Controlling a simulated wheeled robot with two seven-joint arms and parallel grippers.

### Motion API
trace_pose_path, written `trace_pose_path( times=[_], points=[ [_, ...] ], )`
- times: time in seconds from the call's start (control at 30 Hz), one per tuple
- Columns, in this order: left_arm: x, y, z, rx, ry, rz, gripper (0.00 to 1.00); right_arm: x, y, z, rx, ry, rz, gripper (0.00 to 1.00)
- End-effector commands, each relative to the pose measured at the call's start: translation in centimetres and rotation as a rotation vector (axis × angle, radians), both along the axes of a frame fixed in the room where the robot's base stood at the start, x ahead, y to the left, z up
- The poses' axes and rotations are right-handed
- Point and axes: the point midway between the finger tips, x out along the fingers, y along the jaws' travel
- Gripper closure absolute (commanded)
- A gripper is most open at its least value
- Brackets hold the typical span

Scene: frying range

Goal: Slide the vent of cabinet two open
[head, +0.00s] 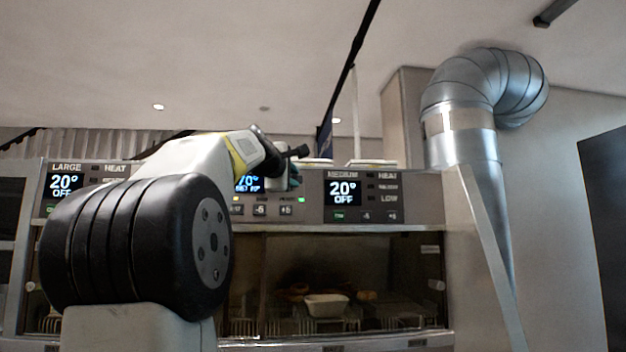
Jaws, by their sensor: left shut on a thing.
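A row of heated cabinets with control panels stands ahead in the head view. The middle cabinet's panel (265,210) has a blue display, partly covered by my left arm. My left gripper (287,165) is at the upper right of this panel, shut on a small part there that looks like the vent. The fingers and the arm hide most of that part, so how far open the vent is cannot be told. My right gripper is not in view.
A panel marked MEDIUM (362,196) reads 20° OFF on the right; one marked LARGE (68,188) is on the left. Below, a glass-fronted cabinet holds a white tray (326,306). A silver duct (462,139) stands at the right. A thin black pole (345,75) rises behind.

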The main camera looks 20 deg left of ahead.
Motion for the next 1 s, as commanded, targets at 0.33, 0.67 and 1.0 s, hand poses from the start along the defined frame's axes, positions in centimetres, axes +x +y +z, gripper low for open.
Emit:
trace_pose_path(
  times=[0.33,0.67,1.0],
  points=[
    [0.1,-0.4,-0.2,-0.002,0.006,-0.009,0.73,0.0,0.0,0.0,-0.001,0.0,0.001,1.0],
    [0.1,-0.2,-0.1,-0.001,0.002,-0.005,0.57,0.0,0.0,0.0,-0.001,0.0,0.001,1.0],
    [-3.0,-0.5,0.0,0.001,0.0,-0.003,0.57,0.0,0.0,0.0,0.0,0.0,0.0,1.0]
  ],
)
